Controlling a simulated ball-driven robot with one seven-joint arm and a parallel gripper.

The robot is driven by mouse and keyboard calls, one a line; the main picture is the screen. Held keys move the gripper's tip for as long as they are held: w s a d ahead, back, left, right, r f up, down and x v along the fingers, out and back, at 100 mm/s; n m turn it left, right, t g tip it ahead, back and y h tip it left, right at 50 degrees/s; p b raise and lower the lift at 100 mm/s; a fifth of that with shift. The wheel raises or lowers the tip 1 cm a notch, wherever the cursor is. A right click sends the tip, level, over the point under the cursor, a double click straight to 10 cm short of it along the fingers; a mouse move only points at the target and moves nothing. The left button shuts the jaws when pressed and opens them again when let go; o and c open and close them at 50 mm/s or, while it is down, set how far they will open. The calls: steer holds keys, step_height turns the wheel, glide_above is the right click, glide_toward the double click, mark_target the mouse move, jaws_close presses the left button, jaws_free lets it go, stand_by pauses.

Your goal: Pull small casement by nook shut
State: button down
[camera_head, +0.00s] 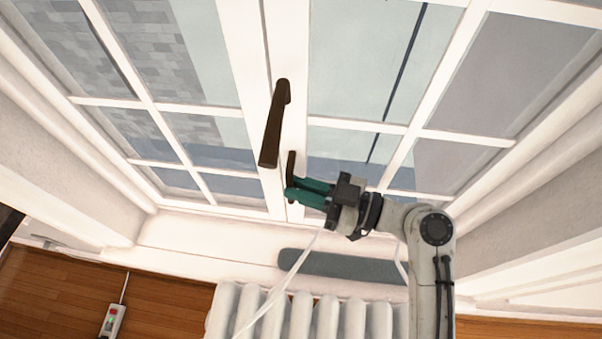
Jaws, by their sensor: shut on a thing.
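The small casement is a white-framed window in two leaves with divided panes; its left leaf (238,60) and right leaf (398,128) meet at a middle post. A long dark brown handle (273,125) hangs down on the left leaf. A smaller dark handle (291,163) sits on the right leaf's edge, just below and right of it. My gripper (291,190), with green fingers, comes in from the right and is shut on the small handle's lower part. The fingers hide that part. I cannot tell from this view how far either leaf stands open.
A white radiator (300,312) stands below the sill (200,240). A grey-green long object (340,266) lies behind my arm on the sill. A power strip (113,320) lies on the wooden floor (55,300) at lower left. White reveal walls flank the window on both sides.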

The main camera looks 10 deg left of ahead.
steer(key=shift+s, duration=0.3)
steer(key=c, duration=1.4)
jaws_free()
steer(key=shift+s+d, duration=0.1)
steer(key=shift+d, duration=0.1)
steer(key=b+v, duration=0.2)
steer(key=v, duration=0.8)
steer(key=shift+d, duration=0.35)
